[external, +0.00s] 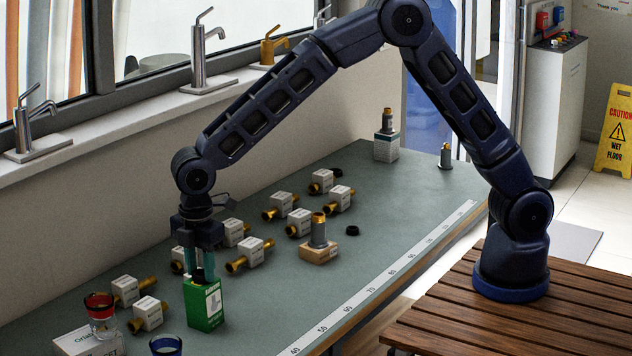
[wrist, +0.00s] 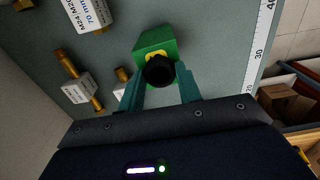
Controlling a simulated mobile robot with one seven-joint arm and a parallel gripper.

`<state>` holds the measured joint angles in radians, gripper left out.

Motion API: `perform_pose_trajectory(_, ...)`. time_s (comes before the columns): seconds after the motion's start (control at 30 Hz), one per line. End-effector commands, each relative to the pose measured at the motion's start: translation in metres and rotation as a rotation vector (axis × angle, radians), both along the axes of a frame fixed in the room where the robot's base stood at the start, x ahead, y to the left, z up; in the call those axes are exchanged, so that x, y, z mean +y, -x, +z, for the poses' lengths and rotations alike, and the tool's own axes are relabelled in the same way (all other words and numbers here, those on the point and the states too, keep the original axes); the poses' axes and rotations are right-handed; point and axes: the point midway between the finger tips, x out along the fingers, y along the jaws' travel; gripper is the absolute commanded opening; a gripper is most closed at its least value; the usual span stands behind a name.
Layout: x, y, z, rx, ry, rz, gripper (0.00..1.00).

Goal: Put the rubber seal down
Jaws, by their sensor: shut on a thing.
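My gripper (external: 198,271) points down over the green box (external: 204,306) at the front left of the bench. Its teal fingers are shut on a black rubber seal, a small dark ring-like piece that shows between the fingertips in the wrist view (wrist: 159,70). The seal is just above or on the top of the green box (wrist: 152,43); I cannot tell whether they touch. A small yellow patch shows on the box top beside the seal. In the wrist view, my gripper (wrist: 160,88) hides part of the box's near side.
Several brass fittings with white tags (external: 250,254) lie around and behind. A loose black ring (external: 352,230) lies mid-bench. A ruler strip (external: 372,285) runs along the front edge.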

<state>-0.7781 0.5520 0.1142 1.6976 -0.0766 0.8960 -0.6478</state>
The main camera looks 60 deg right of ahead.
Motion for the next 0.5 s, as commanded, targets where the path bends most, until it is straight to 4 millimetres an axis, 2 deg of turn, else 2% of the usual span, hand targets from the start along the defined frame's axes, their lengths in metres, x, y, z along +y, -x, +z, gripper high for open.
perform_pose_trajectory(0.17, 0.0, 0.0001, -0.0026, 0.001, 0.001, 0.0, 0.13)
perform_pose_trajectory(0.2, 0.0, 0.0002, -0.0031, 0.001, 0.001, 0.0, 0.36)
perform_pose_trajectory(0.3, 0.0001, 0.0001, -0.0028, 0.0, 0.0, 0.0, 0.56)
perform_pose_trajectory(0.5, 0.0001, 0.0001, -0.0027, 0.0, 0.0, 0.0, 0.56)
